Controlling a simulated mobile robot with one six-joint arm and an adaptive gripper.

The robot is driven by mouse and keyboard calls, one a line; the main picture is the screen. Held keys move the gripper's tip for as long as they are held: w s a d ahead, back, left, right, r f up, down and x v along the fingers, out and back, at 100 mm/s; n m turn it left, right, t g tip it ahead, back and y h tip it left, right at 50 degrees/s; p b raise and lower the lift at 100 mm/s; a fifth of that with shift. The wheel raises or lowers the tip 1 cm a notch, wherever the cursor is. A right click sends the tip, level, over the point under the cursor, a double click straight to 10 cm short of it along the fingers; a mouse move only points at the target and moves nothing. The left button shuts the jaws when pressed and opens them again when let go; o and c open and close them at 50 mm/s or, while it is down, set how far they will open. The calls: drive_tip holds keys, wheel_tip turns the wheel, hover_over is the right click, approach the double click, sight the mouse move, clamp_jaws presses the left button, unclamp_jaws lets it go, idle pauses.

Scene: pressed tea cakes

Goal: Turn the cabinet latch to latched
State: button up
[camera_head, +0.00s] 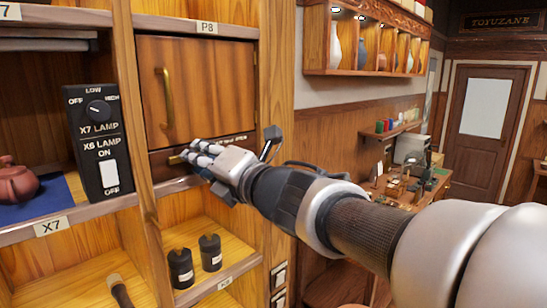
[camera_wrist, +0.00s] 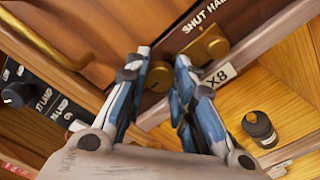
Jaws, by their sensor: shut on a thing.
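The cabinet door (camera_head: 195,90) is a dark wooden panel with a brass pull handle (camera_head: 163,98). It looks closed.
A black lamp switch box (camera_head: 98,142) stands left of the door. Below are dark canisters (camera_head: 210,252) on a shelf (camera_head: 235,252). A reddish teapot (camera_head: 17,183) sits far left. The right side opens into the room.

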clamp_jaws()
drive_tip(key=shift+m+p, duration=3.8)
drive_tip(key=shift+m, duration=5.2)
drive_tip(key=shift+f, duration=0.1)
drive_tip(key=o, duration=0.9)
unclamp_jaws()
